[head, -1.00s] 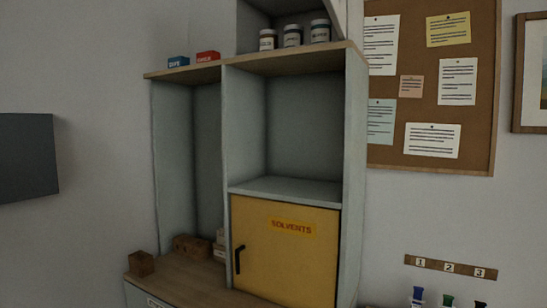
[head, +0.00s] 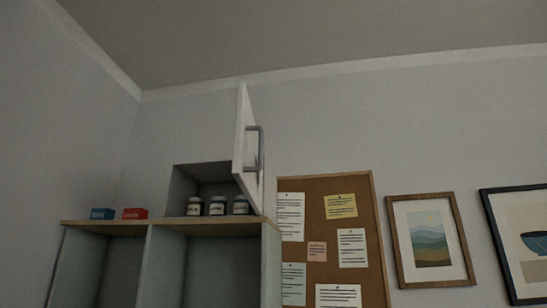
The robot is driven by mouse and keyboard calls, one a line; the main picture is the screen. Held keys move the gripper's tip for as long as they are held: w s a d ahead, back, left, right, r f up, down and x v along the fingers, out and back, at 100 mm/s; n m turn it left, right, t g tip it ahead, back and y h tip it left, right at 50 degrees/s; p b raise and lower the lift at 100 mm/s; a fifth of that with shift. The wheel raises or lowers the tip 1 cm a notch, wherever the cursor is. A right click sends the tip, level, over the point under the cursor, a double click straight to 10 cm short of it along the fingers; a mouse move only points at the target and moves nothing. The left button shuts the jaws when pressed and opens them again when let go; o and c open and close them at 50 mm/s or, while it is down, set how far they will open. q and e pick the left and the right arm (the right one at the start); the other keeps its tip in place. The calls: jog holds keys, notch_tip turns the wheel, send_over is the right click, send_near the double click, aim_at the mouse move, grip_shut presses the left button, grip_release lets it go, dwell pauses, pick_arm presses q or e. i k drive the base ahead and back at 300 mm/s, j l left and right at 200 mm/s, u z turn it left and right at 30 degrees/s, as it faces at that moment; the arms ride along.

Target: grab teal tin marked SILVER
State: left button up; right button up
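No teal tin marked SILVER can be made out in the head view. Three small white jars with dark lids stand in the open upper cabinet: a left jar (head: 194,206), a middle jar (head: 217,206) and a right jar (head: 240,205). Their labels are too small to read. A blue box (head: 102,214) and a red box (head: 135,213) sit on the shelf top to the left, their lettering blurred. Neither of my grippers is in view.
The upper cabinet's white door (head: 246,150) stands open, sticking out with a grey handle (head: 256,148). Below the wooden shelf top (head: 150,223) are open compartments. A corkboard (head: 325,190) and framed pictures (head: 432,237) hang to the right.

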aim_at(242, 206)
jog(key=j+z, duration=0.5)
jog(key=j, duration=1.6)
jog(key=i+j, duration=0.05)
